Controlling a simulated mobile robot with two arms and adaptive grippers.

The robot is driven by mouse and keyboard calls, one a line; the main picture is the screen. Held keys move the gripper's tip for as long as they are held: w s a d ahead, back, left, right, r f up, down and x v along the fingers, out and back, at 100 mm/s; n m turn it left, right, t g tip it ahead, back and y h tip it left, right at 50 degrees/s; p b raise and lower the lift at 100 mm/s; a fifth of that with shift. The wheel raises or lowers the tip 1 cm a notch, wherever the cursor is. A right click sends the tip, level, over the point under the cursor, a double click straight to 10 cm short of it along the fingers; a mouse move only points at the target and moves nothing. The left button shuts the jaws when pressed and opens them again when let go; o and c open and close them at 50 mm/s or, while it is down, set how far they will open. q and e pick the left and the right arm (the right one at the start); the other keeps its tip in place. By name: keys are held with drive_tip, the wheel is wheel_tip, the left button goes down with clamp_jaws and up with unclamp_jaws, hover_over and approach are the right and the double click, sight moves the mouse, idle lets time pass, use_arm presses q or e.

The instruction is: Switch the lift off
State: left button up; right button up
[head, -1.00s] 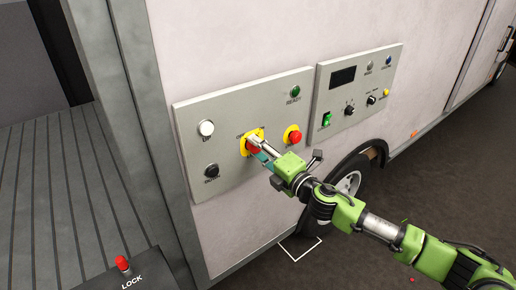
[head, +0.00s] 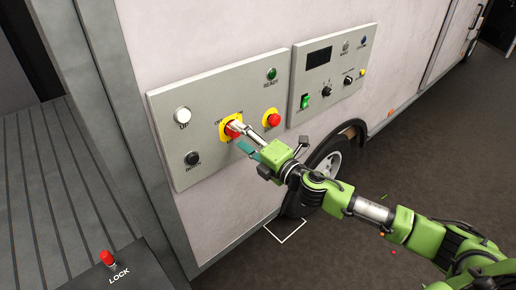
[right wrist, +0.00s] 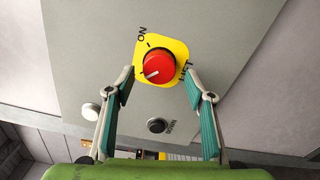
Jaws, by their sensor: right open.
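The lift switch is a red round knob on a yellow plate (right wrist: 172,49), marked ON and LIFT in the right wrist view. The knob (right wrist: 158,66) has a white line pointing to the lower left there, away from the ON mark. In the head view the knob (head: 233,129) is partly hidden by my right gripper (head: 241,135). In the right wrist view that gripper (right wrist: 158,80) is open, its fingertips on either side of the knob's lower part. I see a gap beside the knob; contact cannot be told. My left gripper is not in view.
The grey panel (head: 215,96) also carries a white UP button (head: 182,115), a black button (head: 192,158), a green READY light (head: 271,74) and a second red button (head: 275,120). Another panel (head: 350,62) is to the right. A red LOCK knob (head: 107,257) is at the lower left.

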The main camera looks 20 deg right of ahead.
drive_tip(key=v, duration=0.9)
drive_tip(key=shift+s, duration=0.3)
drive_tip(key=d+f+m+g+h+b, duration=0.1)
drive_tip(key=d+f+m+g+h, duration=0.25)
drive_tip(key=f, duration=0.85)
drive_tip(key=d+f+m+t+h, duration=0.15)
drive_tip(key=d+f+m, duration=0.45)
drive_tip(key=f, duration=0.6)
drive_tip(key=s+d+f+m+g+h, duration=0.15)
drive_tip(key=s+f, duration=0.25)
drive_tip(key=f, duration=0.4)
drive_tip(key=s+d+f+m+g+h, duration=0.1)
drive_tip(key=s+d+f+m+g, duration=0.2)
drive_tip(key=f, duration=0.6)
drive_tip(key=s+a+f+m+g+b, duration=0.1)
drive_tip(key=s+a+f+m+g, duration=0.1)
drive_tip(key=s+f, duration=0.7)
drive_tip(key=s+a+f+m+g, duration=0.2)
drive_tip(key=s+f+g, duration=0.1)
drive_tip(key=s+f, duration=0.6)
drive_tip(key=s+a+f+m+g, duration=0.2)
drive_tip(key=s+a+f, duration=0.3)
drive_tip(key=s, duration=0.7)
drive_tip(key=s+a+f+m+g+y+b, duration=0.1)
drive_tip(key=s+a+f, duration=0.4)
drive_tip(key=s, duration=0.7)
drive_tip(key=shift+m+g, duration=0.5)
drive_tip(key=shift+g, duration=0.25)
